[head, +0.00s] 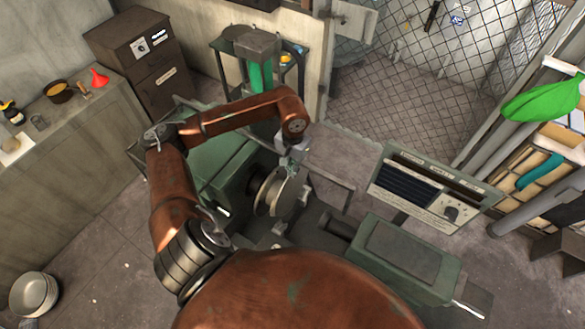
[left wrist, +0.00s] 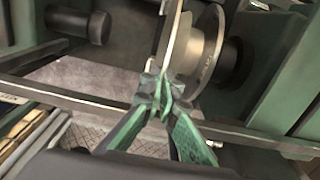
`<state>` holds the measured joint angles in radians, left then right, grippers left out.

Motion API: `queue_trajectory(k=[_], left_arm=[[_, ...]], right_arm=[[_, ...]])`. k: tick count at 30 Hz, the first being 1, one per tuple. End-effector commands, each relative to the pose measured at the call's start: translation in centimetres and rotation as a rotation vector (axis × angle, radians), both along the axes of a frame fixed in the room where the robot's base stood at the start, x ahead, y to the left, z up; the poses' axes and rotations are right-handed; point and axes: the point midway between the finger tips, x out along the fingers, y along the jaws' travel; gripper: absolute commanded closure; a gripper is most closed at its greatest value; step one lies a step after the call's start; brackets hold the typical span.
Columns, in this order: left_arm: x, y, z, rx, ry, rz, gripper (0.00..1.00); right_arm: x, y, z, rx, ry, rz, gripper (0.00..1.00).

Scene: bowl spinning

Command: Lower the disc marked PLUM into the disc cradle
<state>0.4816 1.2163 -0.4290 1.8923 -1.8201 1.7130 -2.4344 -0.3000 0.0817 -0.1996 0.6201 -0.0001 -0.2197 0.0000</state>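A pale metal disc (head: 284,197) stands nearly on edge at the green lathe. In the left wrist view its thin edge (left wrist: 172,38) runs down between my fingertips. No PLUM marking is readable from these angles. My left gripper (head: 295,150) comes from above; in the left wrist view its green fingers (left wrist: 163,92) are closed together at the disc's rim. Beside the disc is a hub with a second round flange (left wrist: 215,48), on the headstock side. I cannot tell whether disc and hub touch. I cannot pick out the disc cradle. My right gripper is not visible.
The green lathe headstock (head: 222,160) is left of the disc; the tailstock cylinder (head: 340,228) is to its right. A control panel (head: 425,190) stands behind at right.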

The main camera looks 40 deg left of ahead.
Motion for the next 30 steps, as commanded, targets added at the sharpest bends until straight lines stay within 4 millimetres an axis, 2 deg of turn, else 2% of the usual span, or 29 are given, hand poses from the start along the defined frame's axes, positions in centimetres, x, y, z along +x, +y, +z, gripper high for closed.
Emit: queue_trajectory(k=[12, 30], left_arm=[[0.0, -0.1, -3.2, -0.002, 0.0, -0.001, 1.0], [0.0, 0.0, -7.0, 0.0, 0.0, 0.0, 1.0]], right_arm=[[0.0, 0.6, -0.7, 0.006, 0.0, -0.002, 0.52], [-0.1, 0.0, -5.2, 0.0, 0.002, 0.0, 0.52]])
